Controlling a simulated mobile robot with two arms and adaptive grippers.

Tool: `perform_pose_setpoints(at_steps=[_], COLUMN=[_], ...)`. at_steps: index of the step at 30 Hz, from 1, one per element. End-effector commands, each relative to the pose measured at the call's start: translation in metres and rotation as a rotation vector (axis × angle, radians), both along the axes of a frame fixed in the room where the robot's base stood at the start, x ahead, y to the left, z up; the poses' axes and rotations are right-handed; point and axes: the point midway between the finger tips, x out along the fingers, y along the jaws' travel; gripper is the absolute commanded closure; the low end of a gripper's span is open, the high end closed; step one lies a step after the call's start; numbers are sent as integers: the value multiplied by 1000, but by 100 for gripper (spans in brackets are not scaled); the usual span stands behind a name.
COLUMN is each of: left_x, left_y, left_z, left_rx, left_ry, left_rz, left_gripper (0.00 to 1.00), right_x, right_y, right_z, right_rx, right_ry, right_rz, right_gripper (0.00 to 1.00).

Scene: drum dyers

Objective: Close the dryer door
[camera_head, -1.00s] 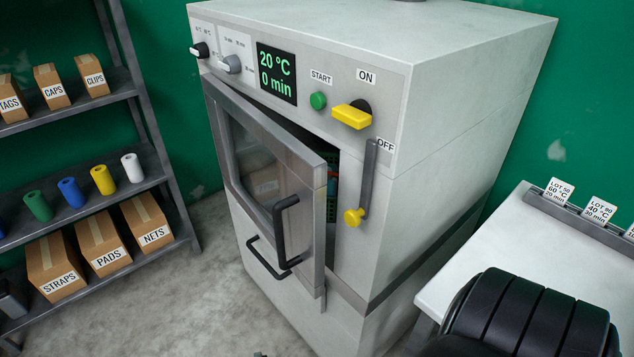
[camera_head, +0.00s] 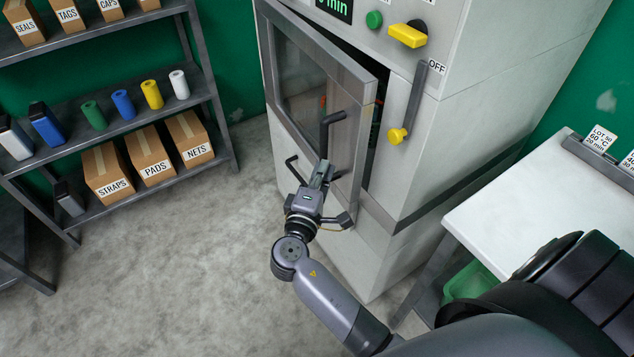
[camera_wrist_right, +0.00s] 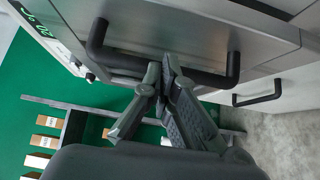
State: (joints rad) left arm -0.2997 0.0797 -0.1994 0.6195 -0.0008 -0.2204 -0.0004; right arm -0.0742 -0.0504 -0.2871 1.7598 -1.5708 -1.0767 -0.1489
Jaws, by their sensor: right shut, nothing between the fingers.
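The dryer door (camera_head: 310,80), a grey frame with a window, stands ajar in the head view. A dark gap shows along its right edge. Its black handle (camera_head: 326,125) is on the right side of the door's front. My right gripper (camera_head: 323,168) is in front of the door's lower part, by the handle's lower end. In the right wrist view the fingers (camera_wrist_right: 166,65) are together and empty, and their tips overlap the handle bar (camera_wrist_right: 125,62); I cannot tell if they touch it. My left gripper is not in view.
A grey lever with a yellow knob (camera_head: 398,136) hangs on the dryer front right of the door. A second black handle (camera_head: 292,168) is on the lower panel. A white table (camera_head: 530,205) stands at right, a shelf (camera_head: 130,120) with boxes at left. The floor between is clear.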

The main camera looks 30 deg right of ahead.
Motion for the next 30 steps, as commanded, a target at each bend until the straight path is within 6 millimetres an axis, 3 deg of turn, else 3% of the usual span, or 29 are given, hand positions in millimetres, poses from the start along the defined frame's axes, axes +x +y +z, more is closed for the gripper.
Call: perform_pose_setpoints(at_steps=[3, 9, 23, 30], left_x=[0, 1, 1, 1], left_y=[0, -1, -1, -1], left_z=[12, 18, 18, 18], left_rx=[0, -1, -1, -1], left_ry=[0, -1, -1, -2], left_rz=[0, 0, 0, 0], left_gripper=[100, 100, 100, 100], right_x=[4, 4, 4, 2], right_y=[-20, -41, -47, -92], right_z=[3, 0, -1, -2], right_rx=[-4, -1, 0, -3], right_ry=[3, 4, 3, 4], right_rz=[-1, 0, 0, -2], right_gripper=[100, 100, 100, 100])
